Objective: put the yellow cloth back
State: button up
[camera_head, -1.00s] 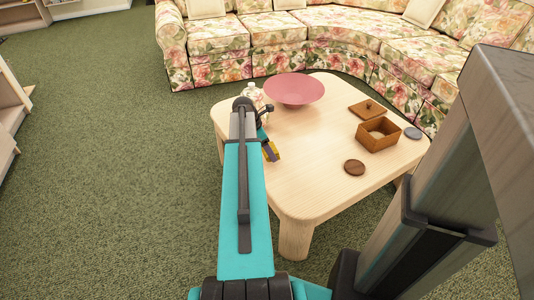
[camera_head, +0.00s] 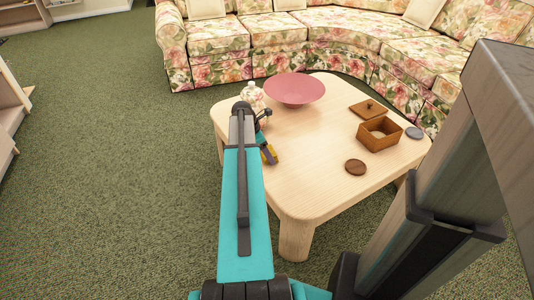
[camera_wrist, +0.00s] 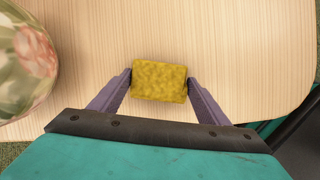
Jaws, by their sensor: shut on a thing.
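The yellow cloth (camera_wrist: 159,81) looks like a small folded block in the wrist view. My gripper (camera_wrist: 159,84) is shut on it, one finger at each side. In the head view the yellow cloth (camera_head: 270,154) shows partly below my gripper (camera_head: 268,152), over the left part of the wooden table (camera_head: 310,180). I cannot tell whether the cloth touches the table top. My arm hides some of the table's left side.
A floral jar (camera_head: 252,95) stands close to my gripper, also at left in the wrist view (camera_wrist: 25,65). A pink bowl (camera_head: 294,89), an open wooden box (camera_head: 380,135), its lid (camera_head: 368,109), a brown coaster (camera_head: 356,167) and a grey coaster (camera_head: 413,133) are on the table.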

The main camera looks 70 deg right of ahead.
jog(key=shift+f, duration=0.2)
jog(key=o, duration=1)
jog(key=shift+r, duration=0.1)
jog(key=p+v, duration=0.3)
jog(key=v, duration=0.9)
dwell(0.3)
